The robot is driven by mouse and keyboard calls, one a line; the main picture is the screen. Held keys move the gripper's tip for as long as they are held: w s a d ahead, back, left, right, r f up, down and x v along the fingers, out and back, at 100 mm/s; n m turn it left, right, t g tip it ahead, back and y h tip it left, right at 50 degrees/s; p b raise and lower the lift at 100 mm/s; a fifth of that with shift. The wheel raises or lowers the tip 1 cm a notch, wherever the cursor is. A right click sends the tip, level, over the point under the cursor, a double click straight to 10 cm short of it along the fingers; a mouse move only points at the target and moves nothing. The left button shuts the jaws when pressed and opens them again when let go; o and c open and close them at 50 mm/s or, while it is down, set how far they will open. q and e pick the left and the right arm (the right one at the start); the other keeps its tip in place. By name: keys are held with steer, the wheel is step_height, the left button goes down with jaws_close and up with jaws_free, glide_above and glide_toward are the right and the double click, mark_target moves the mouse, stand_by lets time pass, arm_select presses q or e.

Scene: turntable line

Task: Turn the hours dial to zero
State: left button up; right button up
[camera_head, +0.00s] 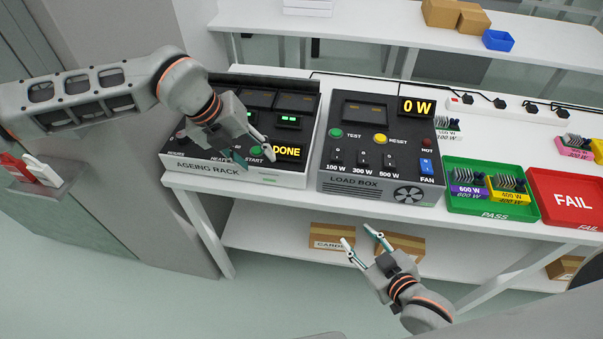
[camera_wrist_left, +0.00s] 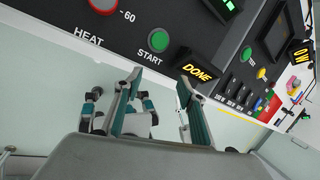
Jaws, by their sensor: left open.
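The ageing rack (camera_head: 225,174) stands at the left end of the bench, with a lit DONE display (camera_head: 288,152) and a green START button (camera_head: 256,153). My right gripper (camera_head: 358,238) is open and empty before the bench.
The load box (camera_head: 340,184), with switches and a "0 W" display (camera_head: 417,107), stands right of the rack. A green PASS tray (camera_head: 460,205) holding units and a red FAIL tray (camera_head: 565,205) lie further right. Cardboard boxes (camera_head: 330,243) sit on the lower shelf.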

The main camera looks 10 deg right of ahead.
arm_select(q)
steer(key=shift+s+d+r+m+g+h, duration=0.1)
steer(key=shift+s+d+m+g+h, duration=0.4)
steer(key=shift+s+d, duration=0.95)
steer(key=shift+s+d+r+n+g+h, duration=0.15)
steer(key=shift+s+d+g+h, duration=0.15)
steer(key=shift+s+d+h, duration=1.05)
steer(key=shift+s+d+r+m+g+h, duration=0.15)
steer(key=shift+s+d+m+g, duration=0.25)
steer(key=shift+s+d, duration=1.1)
steer(key=shift+w+d, duration=0.35)
steer(key=shift+d, duration=0.1)
